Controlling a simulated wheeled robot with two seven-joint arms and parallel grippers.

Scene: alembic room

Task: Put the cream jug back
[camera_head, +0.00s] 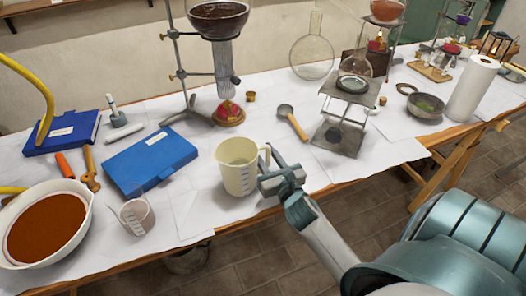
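The cream jug (236,173) stands upright on the paper-covered table near the front edge, its handle to the right. My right gripper (268,168) is at the handle side of the jug, its two fingers apart, one farther back and one nearer. The fingers overlap the handle in the picture, and I cannot tell whether they touch it. My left gripper is not in view.
Blue folders (149,161), a small clear beaker (136,215) and a white bowl of brown liquid (47,229) are to the left. A ladle (292,121) and metal stand (341,133) are behind to the right. Bare paper surrounds the jug.

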